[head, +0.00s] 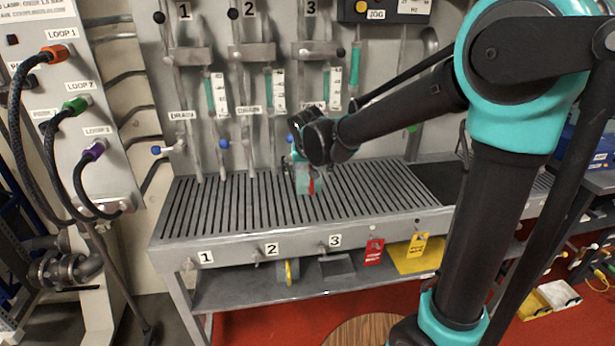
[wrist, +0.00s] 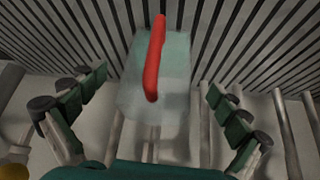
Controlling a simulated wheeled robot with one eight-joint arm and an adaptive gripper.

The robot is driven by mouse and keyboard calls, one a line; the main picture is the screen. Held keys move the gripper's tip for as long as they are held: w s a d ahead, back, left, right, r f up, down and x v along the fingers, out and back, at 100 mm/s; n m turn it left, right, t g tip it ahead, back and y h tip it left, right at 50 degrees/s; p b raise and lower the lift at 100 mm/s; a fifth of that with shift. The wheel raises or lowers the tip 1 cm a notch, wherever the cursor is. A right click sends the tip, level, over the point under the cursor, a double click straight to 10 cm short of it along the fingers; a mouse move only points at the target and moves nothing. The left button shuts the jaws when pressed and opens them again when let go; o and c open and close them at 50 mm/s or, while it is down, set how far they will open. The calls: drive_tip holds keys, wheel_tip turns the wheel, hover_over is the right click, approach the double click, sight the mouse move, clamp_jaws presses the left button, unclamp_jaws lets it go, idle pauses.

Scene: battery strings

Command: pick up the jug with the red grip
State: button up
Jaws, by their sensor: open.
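The jug (wrist: 172,88) is pale and translucent, with a red grip (wrist: 153,62) along its top in the wrist view. In the head view the jug (head: 303,180) stands on the slatted bench, with its red grip (head: 311,186) on the right side, partly covered by my gripper and wrist. My gripper (wrist: 158,88) is open, one finger on each side of the jug in the picture, with gaps between fingers and jug. I cannot tell how far the fingertips reach past it in depth. In the head view the fingers are mostly hidden behind my wrist.
The slatted bench (head: 225,208) has free room left of the jug. Behind it rise vertical pipes (head: 249,150) and gauges (head: 217,93), close to my wrist. A dark flat panel (head: 440,182) lies to the right. Red and yellow tags (head: 374,251) hang from the front edge.

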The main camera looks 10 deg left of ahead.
sight(308, 177)
drive_tip(key=shift+x, duration=2.75)
drive_tip(key=shift+w, duration=0.1)
drive_tip(key=c, duration=1.4)
drive_tip(key=shift+r, duration=0.1)
drive_tip(key=shift+c, duration=0.2)
